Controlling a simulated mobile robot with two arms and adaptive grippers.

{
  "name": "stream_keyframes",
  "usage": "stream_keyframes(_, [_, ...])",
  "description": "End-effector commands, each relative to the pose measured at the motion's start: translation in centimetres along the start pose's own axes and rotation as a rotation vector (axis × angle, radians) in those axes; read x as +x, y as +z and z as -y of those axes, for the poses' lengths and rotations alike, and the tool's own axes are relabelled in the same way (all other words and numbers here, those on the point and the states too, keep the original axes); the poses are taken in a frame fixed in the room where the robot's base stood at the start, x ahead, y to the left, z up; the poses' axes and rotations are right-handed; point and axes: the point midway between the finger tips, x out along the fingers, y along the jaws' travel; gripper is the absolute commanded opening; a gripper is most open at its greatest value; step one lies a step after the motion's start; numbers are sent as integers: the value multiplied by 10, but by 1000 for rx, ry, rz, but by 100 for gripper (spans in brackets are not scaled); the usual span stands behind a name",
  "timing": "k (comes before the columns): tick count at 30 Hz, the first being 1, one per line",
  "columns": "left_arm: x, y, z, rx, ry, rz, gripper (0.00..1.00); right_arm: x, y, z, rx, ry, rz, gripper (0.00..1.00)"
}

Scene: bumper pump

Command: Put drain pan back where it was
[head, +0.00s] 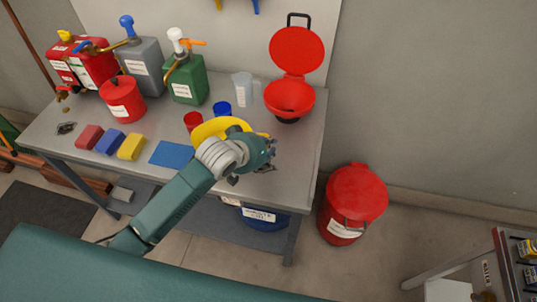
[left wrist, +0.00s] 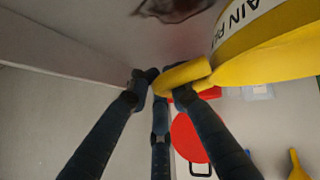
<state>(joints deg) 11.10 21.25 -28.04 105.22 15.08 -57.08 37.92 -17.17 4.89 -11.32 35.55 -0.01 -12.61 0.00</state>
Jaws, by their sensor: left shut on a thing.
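The yellow drain pan (head: 212,127) is at the front right of the grey workbench, partly hidden behind my left arm and wrist. My left gripper (head: 266,158) is at its right side, near the bench's front right corner. In the left wrist view the drain pan (left wrist: 270,52) fills the upper right, with part of its white label readable. There the fingers of my left gripper (left wrist: 166,84) are shut on a yellow projecting part of the pan. I cannot tell whether the pan touches the bench. My right gripper is not in view.
Red and blue cups (head: 222,108) stand just behind the pan. An open red can (head: 289,98) is behind at right, beside a clear jug (head: 243,88). A blue cloth (head: 172,154) lies left of the pan. A red bin (head: 352,203) stands on the floor right of the bench (head: 309,150).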

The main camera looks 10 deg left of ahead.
Motion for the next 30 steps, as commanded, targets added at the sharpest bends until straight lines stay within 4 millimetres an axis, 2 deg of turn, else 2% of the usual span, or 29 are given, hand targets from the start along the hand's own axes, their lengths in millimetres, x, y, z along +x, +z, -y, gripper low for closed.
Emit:
stream_keyframes(9, [26, 26, 12, 0, -1, 1, 0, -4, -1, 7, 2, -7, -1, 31])
stream_keyframes(18, [31, 31, 15, 1, 1, -2, 0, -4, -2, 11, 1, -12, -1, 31])
stream_keyframes(19, [31, 32, 15, 0, 0, 0, 20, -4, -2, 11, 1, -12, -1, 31])
stream_keyframes(22, [31, 32, 15, -1, 0, 0, 39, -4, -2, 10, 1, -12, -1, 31])
stream_keyframes(30, [31, 31, 15, 0, 0, 0, 39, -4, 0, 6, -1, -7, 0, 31])
